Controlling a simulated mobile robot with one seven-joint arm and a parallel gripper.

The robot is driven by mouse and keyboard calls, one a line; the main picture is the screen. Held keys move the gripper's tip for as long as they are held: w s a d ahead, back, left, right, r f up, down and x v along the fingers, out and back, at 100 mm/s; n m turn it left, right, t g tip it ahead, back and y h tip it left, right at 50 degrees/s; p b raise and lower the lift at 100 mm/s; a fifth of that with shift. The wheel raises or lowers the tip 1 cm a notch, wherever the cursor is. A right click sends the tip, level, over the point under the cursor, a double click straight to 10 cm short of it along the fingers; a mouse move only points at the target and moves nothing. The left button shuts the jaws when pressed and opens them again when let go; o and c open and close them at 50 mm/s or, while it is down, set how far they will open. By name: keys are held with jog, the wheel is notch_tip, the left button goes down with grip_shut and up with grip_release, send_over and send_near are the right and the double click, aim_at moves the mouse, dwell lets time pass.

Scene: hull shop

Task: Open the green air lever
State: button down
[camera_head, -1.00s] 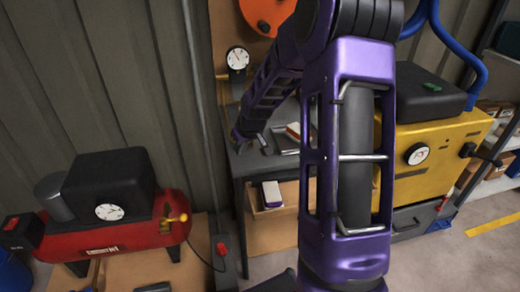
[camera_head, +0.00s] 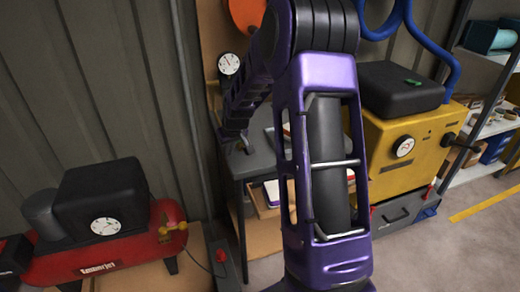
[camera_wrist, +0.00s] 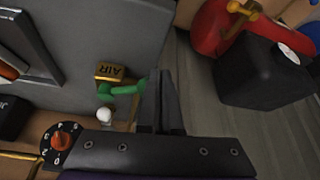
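The green air lever (camera_wrist: 125,89) shows in the wrist view on a grey panel, beside a brass tag marked AIR (camera_wrist: 108,72) and a pale round knob (camera_wrist: 105,116). My gripper (camera_wrist: 162,76) is just right of the lever, its two dark fingers close together with nothing seen between them. The lever's right end comes up to the left finger; I cannot tell whether they touch. In the head view my purple arm reaches toward the grey bench (camera_head: 250,160), and the lever is not visible there.
A red compressor (camera_head: 100,262) with a black block and gauge stands at left; it also shows in the wrist view (camera_wrist: 212,25). A dial with an orange knob (camera_wrist: 62,138) is lower left in the wrist view. A yellow machine (camera_head: 420,140) stands right of my arm.

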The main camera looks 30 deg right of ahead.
jog(key=shift+w+a, duration=0.3)
jog(key=shift+w, duration=0.15)
jog(key=shift+d, duration=0.15)
jog(key=shift+w+d, duration=0.15)
jog(key=shift+d, duration=0.55)
jog(key=shift+a+f, duration=0.1)
